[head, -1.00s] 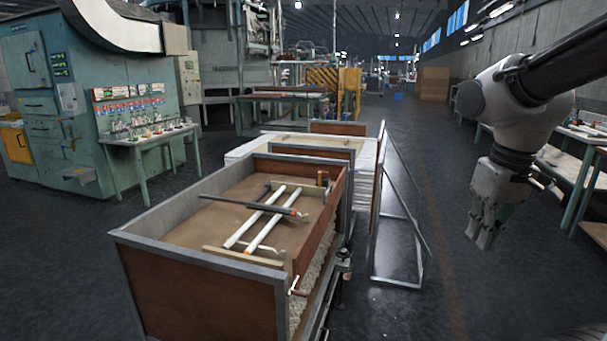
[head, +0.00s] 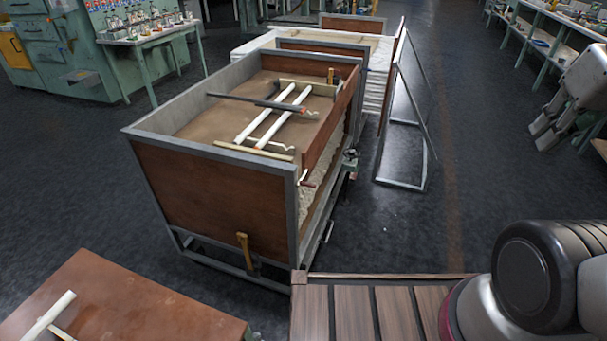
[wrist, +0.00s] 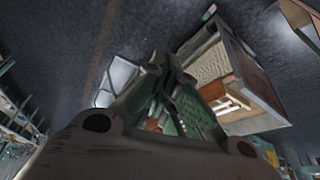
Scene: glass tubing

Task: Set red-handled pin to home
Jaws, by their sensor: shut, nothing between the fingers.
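A small red-handled piece (head: 304,182), probably the pin, is at the right front corner of the wooden-sided cart (head: 215,200) in the head view. It is too small to tell how it sits, and I cannot tell which position is home. My gripper (head: 542,128) hangs at the right edge of the head view, well apart from the cart. Its fingers (wrist: 165,68) show in the wrist view, shut with nothing held. The cart is tilted in that view, and the pin cannot be made out there.
White tubes (head: 270,115) and a dark rod (head: 255,101) lie in the cart. A metal frame (head: 405,183) stands right of it. A brown board (head: 130,305) is at front left and a slatted surface (head: 370,310) at front.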

